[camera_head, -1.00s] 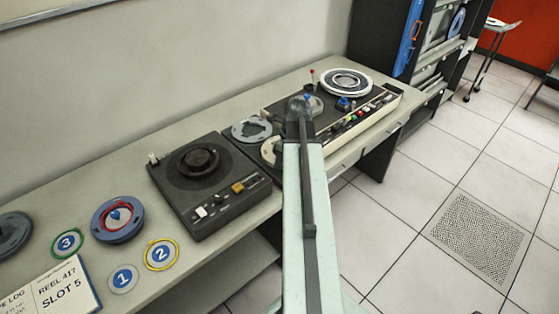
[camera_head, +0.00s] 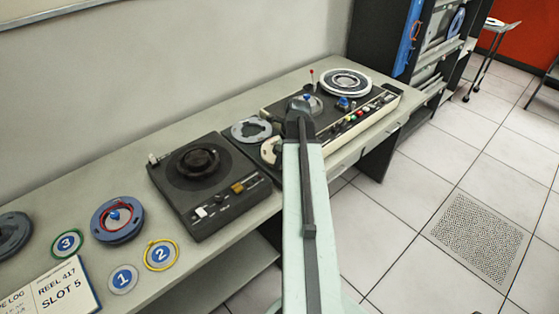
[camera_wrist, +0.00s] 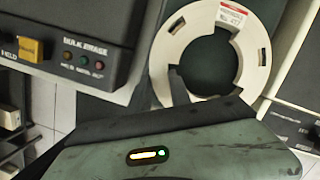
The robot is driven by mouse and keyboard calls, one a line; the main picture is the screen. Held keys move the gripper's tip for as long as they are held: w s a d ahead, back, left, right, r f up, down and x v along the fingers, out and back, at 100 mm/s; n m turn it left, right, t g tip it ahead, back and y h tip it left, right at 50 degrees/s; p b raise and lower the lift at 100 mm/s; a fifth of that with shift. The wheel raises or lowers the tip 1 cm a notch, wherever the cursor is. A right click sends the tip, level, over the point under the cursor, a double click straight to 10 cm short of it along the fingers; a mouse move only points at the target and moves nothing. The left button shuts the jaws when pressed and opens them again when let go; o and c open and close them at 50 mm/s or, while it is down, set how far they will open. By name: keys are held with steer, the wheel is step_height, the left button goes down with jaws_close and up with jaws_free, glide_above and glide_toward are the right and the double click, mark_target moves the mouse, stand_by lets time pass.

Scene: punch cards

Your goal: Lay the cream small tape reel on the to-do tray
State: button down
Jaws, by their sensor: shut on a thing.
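The cream small tape reel (camera_wrist: 177,48) shows in the wrist view as a flat ring with a red-and-white label and several slots. In the head view it (camera_head: 268,151) is partly hidden behind my arm, between the two machines. My gripper (camera_wrist: 180,86) is shut on the reel's near rim, with a dark finger at its edge. In the head view my arm hides the jaws. I cannot tell whether the reel touches the dark surface under it. I cannot make out the to-do tray for certain.
A dark bulk eraser (camera_head: 208,185) stands left of the reel and a tape machine (camera_head: 370,112) right of it. A grey reel (camera_head: 251,130) lies behind. Numbered discs, a blue reel (camera_head: 117,219) and a log card (camera_head: 60,288) lie at the bench's left end.

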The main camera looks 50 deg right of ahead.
steer(key=shift+f+b, duration=1.2)
steer(key=shift+f, duration=0.05)
stand_by(0.3)
steer(key=c, duration=1.1)
jaws_free()
steer(key=c, duration=0.4)
step_height(320, 180, up, 9)
steer(key=p, duration=0.9)
steer(key=shift+r, duration=0.15)
